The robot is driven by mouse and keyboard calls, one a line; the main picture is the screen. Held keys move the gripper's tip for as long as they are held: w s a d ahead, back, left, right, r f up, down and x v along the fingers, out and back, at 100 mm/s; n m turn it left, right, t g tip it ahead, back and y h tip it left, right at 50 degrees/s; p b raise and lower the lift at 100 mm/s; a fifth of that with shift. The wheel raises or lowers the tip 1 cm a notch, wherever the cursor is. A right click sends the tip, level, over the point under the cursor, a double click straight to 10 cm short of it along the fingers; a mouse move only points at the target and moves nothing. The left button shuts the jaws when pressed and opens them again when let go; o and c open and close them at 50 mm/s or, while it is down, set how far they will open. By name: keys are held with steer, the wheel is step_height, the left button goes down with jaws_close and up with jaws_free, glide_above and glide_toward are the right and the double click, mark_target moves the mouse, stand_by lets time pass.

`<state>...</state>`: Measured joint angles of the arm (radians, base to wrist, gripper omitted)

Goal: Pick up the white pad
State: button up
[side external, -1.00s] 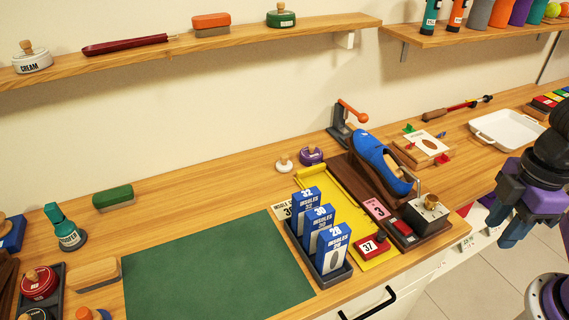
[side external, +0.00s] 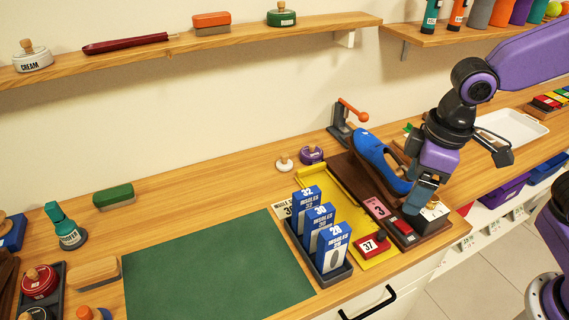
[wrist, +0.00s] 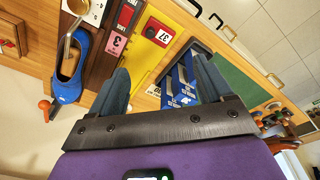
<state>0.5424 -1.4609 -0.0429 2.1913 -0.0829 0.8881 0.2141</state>
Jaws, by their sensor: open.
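The white pad (side external: 284,163) is a small round white disc with a wooden knob. It sits on the bench near the wall in the side view, just left of a purple knobbed pad (side external: 311,155). I cannot make it out in the wrist view. My gripper (side external: 422,198) is open and empty, above the bench to the right, by the blue shoe's front end and well away from the white pad. In the wrist view my gripper (wrist: 160,72) shows its two fingers apart, with blue insole boxes seen between and beyond them.
The blue shoe (side external: 379,158) on its brown stand, with an orange-knobbed lever (side external: 352,109) behind it, stands between my gripper and the pad. Upright insole boxes (side external: 333,247) stand in front. The green mat (side external: 215,265) is clear. A shelf (side external: 180,48) runs above.

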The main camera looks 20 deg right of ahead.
steer(key=w+a+m+t, duration=0.1)
steer(key=w+a+m, duration=0.25)
steer(key=w, duration=0.65)
steer(key=w+a+m+t, duration=0.1)
steer(key=w+a+m, duration=0.1)
steer(key=w+a, duration=0.5)
steer(key=m+t+h, duration=0.1)
steer(key=m, duration=0.4)
glide_toward(285, 156)
steer(key=x, duration=0.5)
steer(key=shift+a+f, duration=0.15)
steer(key=shift+a, duration=0.2)
steer(key=shift+d+x, duration=0.15)
steer(key=shift+x, duration=1.15)
steer(key=shift+d+x, duration=0.2)
steer(key=shift+x, duration=1.1)
steer(key=c, duration=1.1)
